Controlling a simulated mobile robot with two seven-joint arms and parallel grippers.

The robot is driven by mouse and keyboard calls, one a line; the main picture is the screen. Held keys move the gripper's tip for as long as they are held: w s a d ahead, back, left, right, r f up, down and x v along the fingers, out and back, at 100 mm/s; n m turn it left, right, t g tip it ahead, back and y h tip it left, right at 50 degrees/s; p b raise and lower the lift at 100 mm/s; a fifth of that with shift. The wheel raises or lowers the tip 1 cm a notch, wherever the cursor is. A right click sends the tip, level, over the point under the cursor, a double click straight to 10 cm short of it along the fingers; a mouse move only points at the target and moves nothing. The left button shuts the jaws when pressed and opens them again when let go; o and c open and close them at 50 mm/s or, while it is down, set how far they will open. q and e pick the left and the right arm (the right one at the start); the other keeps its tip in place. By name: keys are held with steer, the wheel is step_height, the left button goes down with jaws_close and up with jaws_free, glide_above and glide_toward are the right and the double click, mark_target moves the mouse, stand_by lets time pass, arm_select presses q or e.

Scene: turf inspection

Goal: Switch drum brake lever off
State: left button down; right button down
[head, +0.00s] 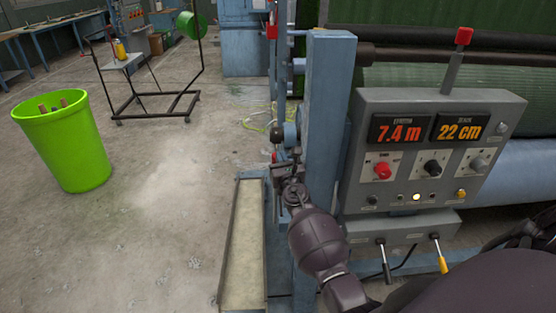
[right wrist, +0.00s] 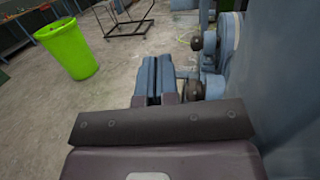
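A dark ball knob (head: 276,134) sits beside the blue post; it looks like the end of a lever. In the right wrist view a dark knob (right wrist: 196,42) and a second one (right wrist: 193,88) sit on blue-grey round parts to the right of my fingers. No label shows which belongs to the drum brake. My right gripper (head: 284,166) is just below the knob in the head view. In the right wrist view its fingers (right wrist: 156,78) lie almost together, with nothing visible between them. The lower knob is close beside them; contact is unclear. My left gripper is out of view.
A grey console (head: 425,205) with red and orange displays stands right of the blue post (head: 327,120). A red-knobbed lever (head: 460,60) rises above it; black and yellow handles hang below. A green bin (head: 65,145) and a wheeled frame (head: 150,103) stand left on open floor.

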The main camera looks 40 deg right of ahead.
steer(key=r+p+v, duration=0.1)
steer(key=v, duration=0.9)
steer(key=shift+p, duration=0.35)
steer(key=shift+r, duration=0.15)
